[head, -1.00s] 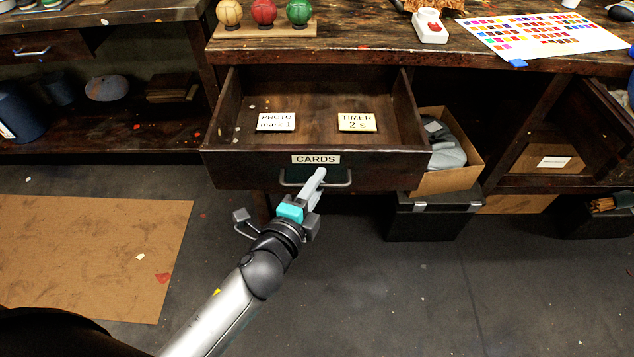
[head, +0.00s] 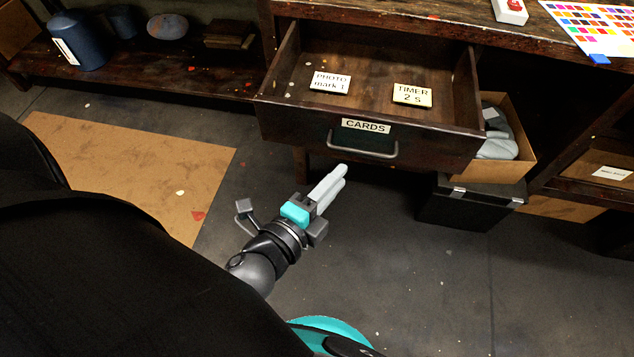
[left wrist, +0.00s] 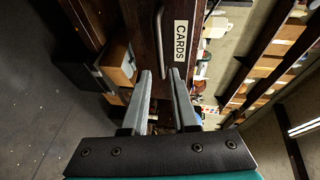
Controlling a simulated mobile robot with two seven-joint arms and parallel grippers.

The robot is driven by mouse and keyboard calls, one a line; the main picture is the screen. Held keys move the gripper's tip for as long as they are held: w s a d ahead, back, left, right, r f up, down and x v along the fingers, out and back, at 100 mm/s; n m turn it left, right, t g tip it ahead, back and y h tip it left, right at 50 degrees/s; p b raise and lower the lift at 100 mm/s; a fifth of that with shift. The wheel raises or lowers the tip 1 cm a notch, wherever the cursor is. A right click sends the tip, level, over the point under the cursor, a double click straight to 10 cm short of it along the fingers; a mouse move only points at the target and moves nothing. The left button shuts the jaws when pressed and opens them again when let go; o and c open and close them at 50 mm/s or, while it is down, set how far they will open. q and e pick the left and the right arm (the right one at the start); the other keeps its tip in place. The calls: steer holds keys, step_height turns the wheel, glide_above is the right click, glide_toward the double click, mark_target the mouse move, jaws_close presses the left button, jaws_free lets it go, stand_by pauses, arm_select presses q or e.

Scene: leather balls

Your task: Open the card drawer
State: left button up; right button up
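The card drawer (head: 280,118) is pulled well out of the dark wooden bench, with a CARDS label (head: 366,126) and a metal bar handle (head: 362,150) on its front. Inside lie a PHOTO card (head: 330,82) and a TIMER card (head: 412,95). My left gripper (head: 338,185) is in front of and below the handle, apart from it. In the left wrist view its two fingers (left wrist: 160,88) are spread with a gap between them and hold nothing; the handle (left wrist: 159,45) shows beyond them. My right gripper is not in view.
A cardboard box (head: 522,150) with grey cloth stands right of the drawer, above a black case (head: 470,208). A brown mat (head: 130,170) lies on the floor at the left. The floor in front of the drawer is mostly clear.

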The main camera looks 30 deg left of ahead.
arm_select(q)
steer(key=shift+v, duration=2.65)
steer(key=s+a+f+n+g+y+p, duration=0.1)
steer(key=s+f+n+g, duration=0.25)
steer(key=f, duration=0.95)
steer(key=s+a+f+n+g+p, duration=0.15)
steer(key=f+n+g, duration=0.3)
steer(key=f, duration=0.85)
steer(key=s+a+f+n+g, duration=0.2)
steer(key=s+a+f+n, duration=0.1)
steer(key=s+f, duration=0.3)
steer(key=s+a+f+n+g+y+p, duration=0.1)
steer(key=s+a+f+n+g, duration=0.2)
steer(key=s+a+f+n, duration=0.1)
steer(key=shift+s+f+n+y, duration=0.3)
steer(key=shift+s+f+n, duration=0.3)
steer(key=shift+s+f, duration=0.35)
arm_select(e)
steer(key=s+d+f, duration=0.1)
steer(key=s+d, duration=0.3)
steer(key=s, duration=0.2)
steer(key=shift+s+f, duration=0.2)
